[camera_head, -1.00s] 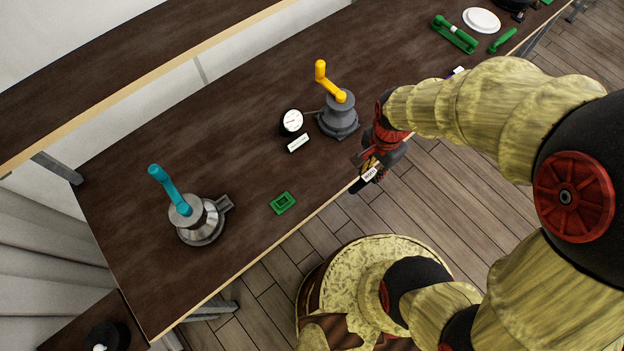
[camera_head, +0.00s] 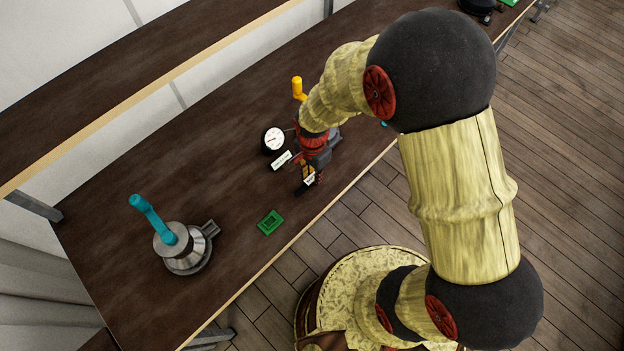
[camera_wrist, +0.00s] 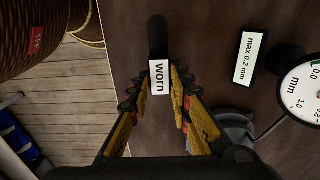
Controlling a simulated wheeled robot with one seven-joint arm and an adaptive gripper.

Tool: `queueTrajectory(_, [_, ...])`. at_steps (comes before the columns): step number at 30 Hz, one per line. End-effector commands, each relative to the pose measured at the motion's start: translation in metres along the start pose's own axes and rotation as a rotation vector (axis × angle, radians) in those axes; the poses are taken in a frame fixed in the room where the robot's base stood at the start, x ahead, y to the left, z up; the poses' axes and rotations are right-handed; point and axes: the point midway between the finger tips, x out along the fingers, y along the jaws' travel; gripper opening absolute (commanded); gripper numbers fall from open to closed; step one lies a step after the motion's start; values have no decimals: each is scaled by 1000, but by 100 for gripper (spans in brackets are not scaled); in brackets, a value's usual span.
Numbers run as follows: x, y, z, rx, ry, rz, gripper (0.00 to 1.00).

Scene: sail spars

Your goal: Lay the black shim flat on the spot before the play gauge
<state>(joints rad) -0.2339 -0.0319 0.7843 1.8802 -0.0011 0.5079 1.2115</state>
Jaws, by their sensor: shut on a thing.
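The black shim (camera_wrist: 158,37) is a dark strip with a white label reading "worn". My gripper (camera_wrist: 158,88) is shut on it at the labelled end, and the bare end sticks out ahead. In the head view my gripper (camera_head: 308,174) and the shim (camera_head: 302,189) are over the table, right of and nearer than the play gauge. The play gauge (camera_head: 273,139) is a round white dial with a black rim. It also shows at the right edge of the wrist view (camera_wrist: 305,92). A white card (camera_wrist: 250,58) reading "max 0.2 mm" lies in front of it.
A yellow-handled winch (camera_head: 298,88) stands behind my gripper, mostly hidden by my arm. A teal-handled winch (camera_head: 185,249) stands on the left. A green square frame (camera_head: 270,222) lies near the front edge. Dark tabletop (camera_head: 225,190) between them is clear.

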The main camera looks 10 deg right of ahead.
Motion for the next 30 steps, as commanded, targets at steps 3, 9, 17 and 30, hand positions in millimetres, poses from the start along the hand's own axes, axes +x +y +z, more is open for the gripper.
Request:
queueTrajectory(3, [15,-1,1,0,-1,3,0])
queueTrajectory(9, [33,-2,0,0,0,0,0])
queueTrajectory(17, [34,-2,0,0,0,0,0])
queueTrajectory(30, [36,-2,0,0,0,0,39])
